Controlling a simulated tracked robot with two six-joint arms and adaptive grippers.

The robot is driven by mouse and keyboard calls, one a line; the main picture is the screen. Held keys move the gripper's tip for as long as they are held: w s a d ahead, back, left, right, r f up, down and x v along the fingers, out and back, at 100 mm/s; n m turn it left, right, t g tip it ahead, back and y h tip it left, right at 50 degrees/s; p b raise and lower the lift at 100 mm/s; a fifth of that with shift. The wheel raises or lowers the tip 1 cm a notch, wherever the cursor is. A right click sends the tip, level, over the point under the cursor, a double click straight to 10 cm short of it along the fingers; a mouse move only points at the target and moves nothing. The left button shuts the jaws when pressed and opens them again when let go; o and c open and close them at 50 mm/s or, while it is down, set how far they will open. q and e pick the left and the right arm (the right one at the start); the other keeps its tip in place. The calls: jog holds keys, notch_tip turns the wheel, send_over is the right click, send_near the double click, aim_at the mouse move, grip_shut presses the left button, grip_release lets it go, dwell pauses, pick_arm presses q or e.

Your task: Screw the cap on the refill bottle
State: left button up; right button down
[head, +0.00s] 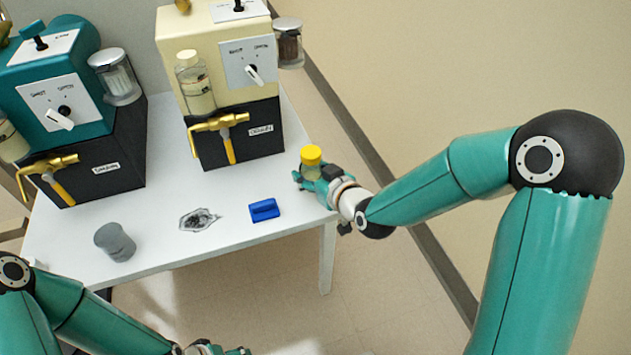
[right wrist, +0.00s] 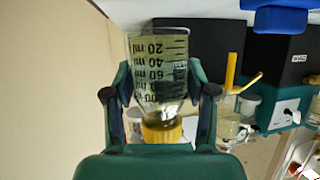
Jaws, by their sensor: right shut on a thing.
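The refill bottle, clear with a graduated scale, is in my right gripper (head: 318,172) at the right end of the white table. In the right wrist view the bottle (right wrist: 158,70) is between both fingers, with pale liquid inside. The yellow cap (head: 311,155) sits at the bottle's top; it also shows in the right wrist view (right wrist: 162,128) at the bottle's neck. I cannot tell how tightly it is seated. My left gripper (head: 218,349) is at the bottom edge, mostly cut off, below the table's front edge.
A teal machine (head: 55,85) and a cream machine (head: 205,45) with brass taps stand at the back of the white table (head: 160,185). The floor right of the table is clear.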

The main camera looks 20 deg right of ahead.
jog(key=shift+f+b, duration=0.3)
jog(key=shift+f, duration=1.25)
jog(key=shift+f, duration=0.15)
jog(key=shift+c, duration=1.8)
grip_release()
